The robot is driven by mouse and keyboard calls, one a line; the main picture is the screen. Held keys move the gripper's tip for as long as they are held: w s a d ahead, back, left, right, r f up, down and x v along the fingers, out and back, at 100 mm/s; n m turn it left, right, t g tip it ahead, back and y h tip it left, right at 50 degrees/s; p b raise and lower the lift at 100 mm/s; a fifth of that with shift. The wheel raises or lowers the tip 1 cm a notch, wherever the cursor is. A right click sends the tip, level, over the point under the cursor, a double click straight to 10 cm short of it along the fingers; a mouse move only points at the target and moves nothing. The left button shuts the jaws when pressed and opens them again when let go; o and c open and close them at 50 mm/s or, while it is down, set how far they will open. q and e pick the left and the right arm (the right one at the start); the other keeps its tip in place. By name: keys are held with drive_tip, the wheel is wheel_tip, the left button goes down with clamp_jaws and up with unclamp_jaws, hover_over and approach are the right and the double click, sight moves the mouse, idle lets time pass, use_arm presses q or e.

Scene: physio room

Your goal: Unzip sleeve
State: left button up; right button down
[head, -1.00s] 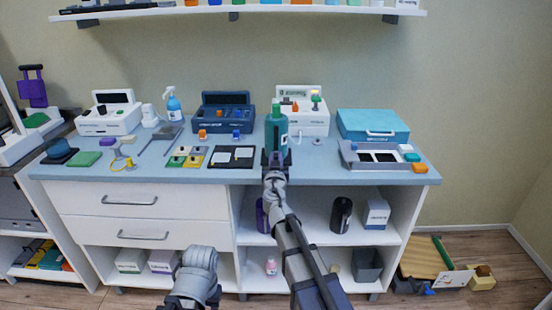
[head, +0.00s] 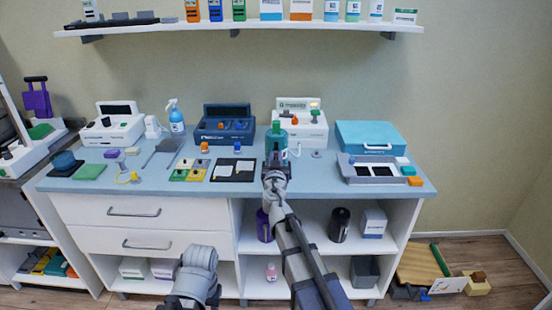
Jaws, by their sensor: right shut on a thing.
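A green, bottle-shaped thing with a narrow neck (head: 277,136) stands upright on the bench in front of a white device; I take it to be the sleeve. My right gripper (head: 275,156) is at its near side, low down, with the fingers shut on it. The gripper covers its lower front, and I cannot make out a zip or its pull. My left arm shows only at the bottom edge, left of the middle, and its gripper is out of view.
The bench (head: 330,189) carries a navy device (head: 222,135), a white device (head: 312,131), a teal case (head: 370,137), a grey tray (head: 349,176) and a black board (head: 233,170). A wall shelf (head: 340,26) with bottles hangs above. Open shelves lie below.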

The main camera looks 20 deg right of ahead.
sight(276, 144)
wheel_tip(276, 144, up, 3)
drive_tip(key=shift+r+p, duration=0.1)
drive_tip(key=shift+p, duration=0.8)
use_arm(q)
wheel_tip(276, 144, up, 3)
drive_tip(key=shift+f, duration=0.1)
use_arm(e)
drive_tip(key=c, duration=0.8)
unclamp_jaws()
drive_tip(key=v, duration=0.7)
drive_tip(key=shift+s, duration=0.4)
drive_tip(key=shift+a, duration=0.15)
